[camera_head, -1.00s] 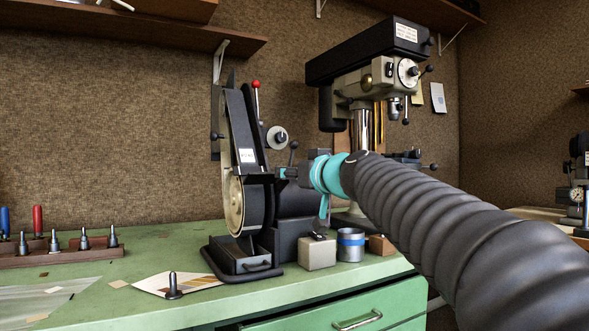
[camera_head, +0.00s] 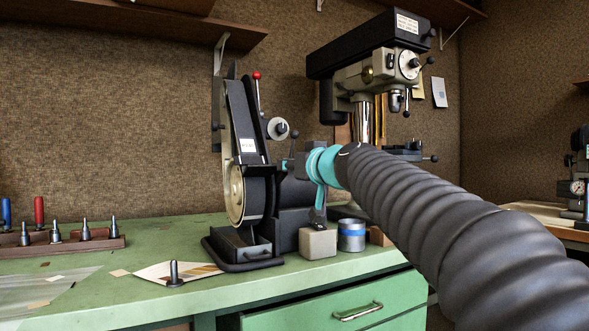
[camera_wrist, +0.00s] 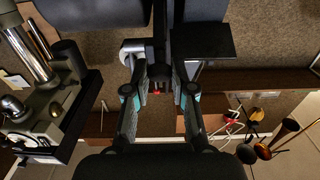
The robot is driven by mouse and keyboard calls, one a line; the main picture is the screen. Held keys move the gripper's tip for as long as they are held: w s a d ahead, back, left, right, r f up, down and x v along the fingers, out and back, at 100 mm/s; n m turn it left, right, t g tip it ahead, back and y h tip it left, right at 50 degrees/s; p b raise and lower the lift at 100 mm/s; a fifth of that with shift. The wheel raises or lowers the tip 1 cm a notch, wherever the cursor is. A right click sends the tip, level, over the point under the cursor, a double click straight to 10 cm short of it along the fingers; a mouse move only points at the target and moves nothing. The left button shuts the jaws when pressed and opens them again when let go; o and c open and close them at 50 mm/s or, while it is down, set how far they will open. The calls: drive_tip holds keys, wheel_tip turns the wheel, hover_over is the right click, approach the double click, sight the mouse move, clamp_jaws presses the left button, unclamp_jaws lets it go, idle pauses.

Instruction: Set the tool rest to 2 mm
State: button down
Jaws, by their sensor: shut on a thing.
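The belt grinder (camera_head: 243,140) stands upright on the green bench, its belt running over a lower wheel. Its tool rest (camera_head: 252,168) is a small black plate in front of the belt; the gap between them is too small to read. My gripper (camera_head: 290,165) reaches in from the right at the rest's height. In the wrist view my gripper's fingers (camera_wrist: 160,75) close on a dark narrow part beside a flat black plate (camera_wrist: 215,42), which looks like the tool rest.
A drill press (camera_head: 370,65) rises behind. A red-knobbed lever (camera_head: 257,76) stands by the grinder. A small dark peg (camera_head: 174,273) stands on a card at the front.

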drive_tip(key=shift+w, duration=0.1)
drive_tip(key=shift+f, duration=0.1)
drive_tip(key=c, duration=1)
unclamp_jaws()
drive_tip(key=shift+w+a, duration=0.1)
drive_tip(key=shift+a, duration=0.05)
drive_tip(key=v, duration=1.2)
